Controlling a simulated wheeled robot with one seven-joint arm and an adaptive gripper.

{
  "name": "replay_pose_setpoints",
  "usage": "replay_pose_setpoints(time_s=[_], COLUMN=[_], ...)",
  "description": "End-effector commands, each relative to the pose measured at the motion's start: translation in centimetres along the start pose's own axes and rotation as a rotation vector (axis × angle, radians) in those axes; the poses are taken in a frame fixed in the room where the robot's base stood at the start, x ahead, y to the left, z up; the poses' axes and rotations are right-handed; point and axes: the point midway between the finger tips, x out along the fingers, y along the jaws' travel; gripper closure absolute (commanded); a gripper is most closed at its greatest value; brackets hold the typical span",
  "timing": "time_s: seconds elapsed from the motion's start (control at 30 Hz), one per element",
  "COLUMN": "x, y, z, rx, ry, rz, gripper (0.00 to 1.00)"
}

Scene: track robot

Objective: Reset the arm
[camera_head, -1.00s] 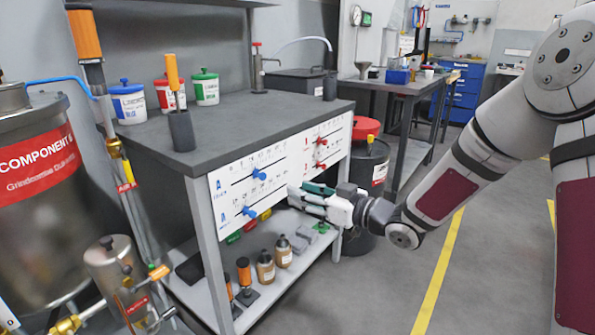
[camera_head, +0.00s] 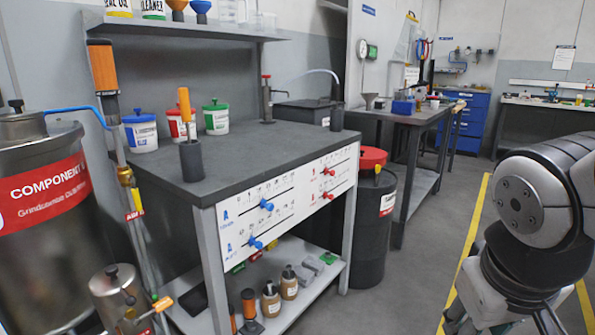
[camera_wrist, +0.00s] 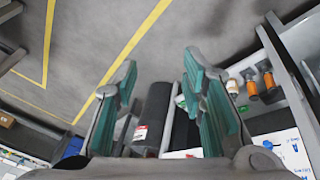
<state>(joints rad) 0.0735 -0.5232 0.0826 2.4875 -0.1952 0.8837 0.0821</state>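My gripper (camera_wrist: 160,88) shows in the wrist view with its two green-padded fingers spread wide apart. Nothing is held between them. A dark drum (camera_wrist: 152,112) shows beyond the gap between the fingers, apart from them. In the head view my arm is folded at the lower right, and the gripper itself is not clearly seen there. The arm is clear of the workbench (camera_head: 250,150) and of its white slider panel (camera_head: 290,205).
The panel carries blue sliders (camera_head: 266,205) and red sliders (camera_head: 327,171). A black drum with a red lid (camera_head: 373,157) stands right of the bench. Bottles (camera_head: 270,298) stand on the lower shelf. Grey floor with yellow lines (camera_head: 462,262) lies open between bench and arm.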

Motion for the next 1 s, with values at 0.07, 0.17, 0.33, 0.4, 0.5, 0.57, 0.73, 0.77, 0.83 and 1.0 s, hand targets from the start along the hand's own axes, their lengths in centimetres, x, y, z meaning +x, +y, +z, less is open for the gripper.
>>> replay_pose_setpoints(time_s=[0.07, 0.17, 0.33, 0.4, 0.5, 0.57, 0.73, 0.77, 0.83, 1.0], x=[-1.1, -2.2, -4.0, -4.8, -6.3, -7.1, -9.4, -10.0, -11.3, -15.2], y=[-0.6, -1.4, -3.0, -3.6, -3.1, -2.9, -2.4, -2.2, -1.9, -1.0], z=[3.2, 6.8, 12.2, 14.0, 12.7, 12.3, 10.9, 10.7, 10.0, 8.2], rx=[0.029, 0.054, 0.07, 0.07, 0.071, 0.07, 0.07, 0.07, 0.07, 0.068], ry=[-0.062, -0.14, -0.256, -0.299, -0.281, -0.272, -0.243, -0.237, -0.221, -0.176], rz=[-0.034, -0.081, -0.167, -0.201, -0.194, -0.193, -0.192, -0.192, -0.192, -0.191], gripper=[0.62, 0.62, 0.62, 0.62, 0.62, 0.62, 0.62, 0.62, 0.62, 0.62])
